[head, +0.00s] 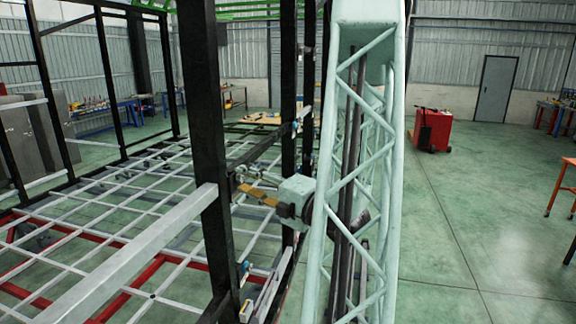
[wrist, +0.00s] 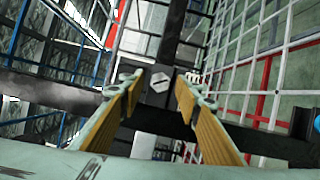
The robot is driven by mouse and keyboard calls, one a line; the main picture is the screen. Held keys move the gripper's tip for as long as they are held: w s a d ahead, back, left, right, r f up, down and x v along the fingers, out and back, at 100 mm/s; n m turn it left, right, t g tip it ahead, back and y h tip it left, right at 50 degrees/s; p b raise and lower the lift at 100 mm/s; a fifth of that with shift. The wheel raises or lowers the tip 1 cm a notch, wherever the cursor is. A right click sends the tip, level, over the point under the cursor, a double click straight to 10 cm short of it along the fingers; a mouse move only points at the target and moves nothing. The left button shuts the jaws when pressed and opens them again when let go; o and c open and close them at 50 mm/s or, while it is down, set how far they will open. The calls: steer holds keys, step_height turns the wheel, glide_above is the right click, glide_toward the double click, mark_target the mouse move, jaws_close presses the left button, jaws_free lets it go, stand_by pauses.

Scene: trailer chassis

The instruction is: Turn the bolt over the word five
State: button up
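A grey hexagonal bolt head (wrist: 161,82) shows in the wrist view on a dark frame member. My gripper (wrist: 159,88) is open, with one gold-padded finger to each side of the bolt in the picture. The bolt appears beyond the fingertips, and I see no contact. In the head view my gripper (head: 250,183) reaches left toward the black upright post (head: 212,150). The bolt cannot be made out in the head view. The word five is not readable in either view.
A white and red grid floor frame (head: 130,215) fills the left. A light grey beam (head: 130,255) runs to the post. A red cart (head: 433,130) stands far right on open floor.

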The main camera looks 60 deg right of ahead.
steer(key=shift+d+f+n+t+y+p, duration=0.15)
steer(key=shift+n+t+p, duration=0.3)
steer(key=shift+n, duration=0.6)
steer(key=shift+a+n+t+y+p, duration=0.15)
steer(key=shift+n+t+p, duration=0.3)
steer(key=shift+n, duration=0.65)
steer(key=shift+d+f+n+t+y+p, duration=0.1)
steer(key=shift+n+t+y+p, duration=0.15)
steer(key=shift+n+p, duration=0.6)
